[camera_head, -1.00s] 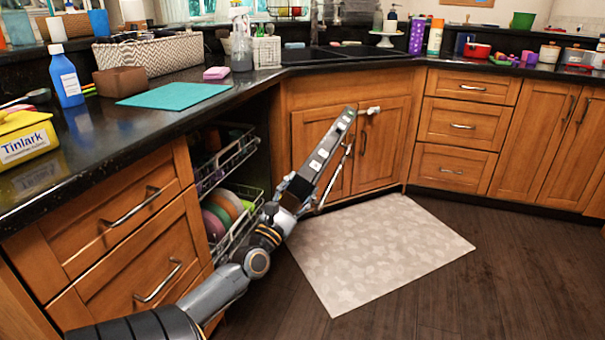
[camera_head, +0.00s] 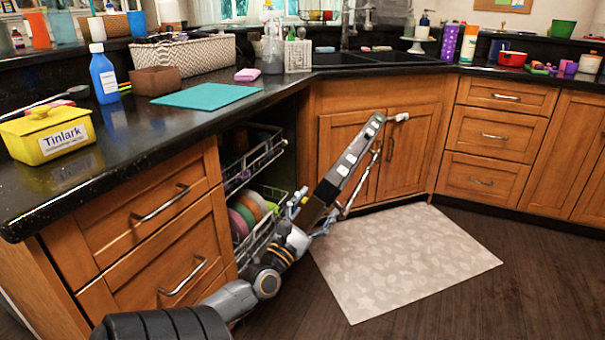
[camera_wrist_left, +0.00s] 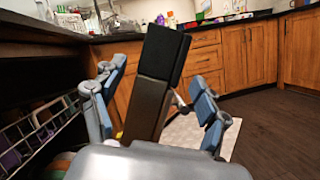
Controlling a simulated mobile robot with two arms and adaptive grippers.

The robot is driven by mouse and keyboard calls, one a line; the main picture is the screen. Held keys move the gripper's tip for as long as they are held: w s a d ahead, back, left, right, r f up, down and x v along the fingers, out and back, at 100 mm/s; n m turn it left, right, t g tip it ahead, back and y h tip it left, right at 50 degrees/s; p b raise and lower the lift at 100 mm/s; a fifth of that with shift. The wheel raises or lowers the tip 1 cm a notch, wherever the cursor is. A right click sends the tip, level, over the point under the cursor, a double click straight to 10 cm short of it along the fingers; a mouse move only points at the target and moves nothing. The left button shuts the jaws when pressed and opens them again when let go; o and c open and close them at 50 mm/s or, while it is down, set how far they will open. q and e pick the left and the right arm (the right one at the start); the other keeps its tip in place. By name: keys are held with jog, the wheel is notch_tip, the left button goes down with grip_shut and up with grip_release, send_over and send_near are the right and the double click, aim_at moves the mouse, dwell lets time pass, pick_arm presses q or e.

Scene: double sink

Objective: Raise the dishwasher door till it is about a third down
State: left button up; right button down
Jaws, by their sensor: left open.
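The dishwasher door (camera_head: 345,165) stands partly down, tilted outward from the counter. In the head view I see it nearly edge-on, as a long slanted dark and grey strip with a pale handle (camera_head: 398,117) at its upper end. My left gripper (camera_head: 312,211) is open at the lower part of this strip. In the left wrist view, the slab of the door (camera_wrist_left: 158,85) rises between the two spread blue-padded fingers, with gaps on both sides. I cannot tell whether a finger touches it. My right gripper is not in view.
Dish racks (camera_head: 262,232) with colored plates show in the open dishwasher bay beside the wooden drawers (camera_head: 150,230). The black counter (camera_head: 140,140) overhangs at left. A beige mat (camera_head: 410,260) lies on the floor, with clear dark floor to its right.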

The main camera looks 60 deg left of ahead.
pick_arm(q)
jog(key=v, duration=0.7)
jog(key=shift+s, duration=0.25)
